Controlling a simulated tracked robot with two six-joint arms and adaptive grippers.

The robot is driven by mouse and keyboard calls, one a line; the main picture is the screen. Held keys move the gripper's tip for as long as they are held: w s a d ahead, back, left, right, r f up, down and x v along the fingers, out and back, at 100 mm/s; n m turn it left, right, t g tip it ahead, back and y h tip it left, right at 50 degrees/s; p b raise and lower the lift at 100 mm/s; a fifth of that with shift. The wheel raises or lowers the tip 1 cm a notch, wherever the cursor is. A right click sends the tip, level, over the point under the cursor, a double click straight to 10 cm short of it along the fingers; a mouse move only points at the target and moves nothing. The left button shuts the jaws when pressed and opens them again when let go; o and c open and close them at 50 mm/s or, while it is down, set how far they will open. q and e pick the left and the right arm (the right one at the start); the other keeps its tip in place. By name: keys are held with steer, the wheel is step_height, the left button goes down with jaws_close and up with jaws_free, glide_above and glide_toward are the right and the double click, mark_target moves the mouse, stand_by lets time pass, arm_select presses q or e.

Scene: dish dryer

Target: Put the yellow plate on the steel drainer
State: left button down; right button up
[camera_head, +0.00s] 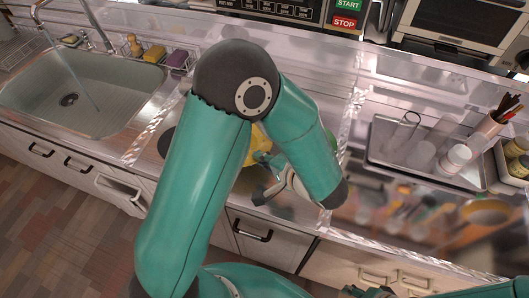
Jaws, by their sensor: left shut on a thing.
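The yellow plate (259,139) shows only in part, on the counter side behind my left arm. My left gripper (268,187) is at the near edge of the counter, shut on the yellow plate, with the arm hiding much of the hold. My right gripper (370,291) shows only a little at the bottom edge, and its fingers are too cut off to read. A ribbed metal rack (14,48) at the far left, beside the sink, may be the steel drainer; I cannot tell for sure.
The sink (85,95) with running water is at the left. Sponges (154,53) stand behind it. An oven (460,25) stands at the back right. The counter's front edge runs below my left gripper.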

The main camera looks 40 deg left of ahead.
mark_target(260, 177)
arm_select(q)
steer(key=f, duration=0.2)
steer(key=f+b, duration=0.1)
steer(key=shift+s+a, duration=0.15)
steer(key=shift+a, duration=0.1)
steer(key=shift+f+b, duration=0.55)
steer(key=shift+f, duration=0.8)
steer(key=shift+f+b, duration=0.45)
steer(key=shift+b, duration=0.2)
steer(key=c, duration=1.2)
jaws_free()
steer(key=shift+s, duration=0.1)
steer(key=shift+c, duration=0.2)
steer(key=shift+d, duration=0.1)
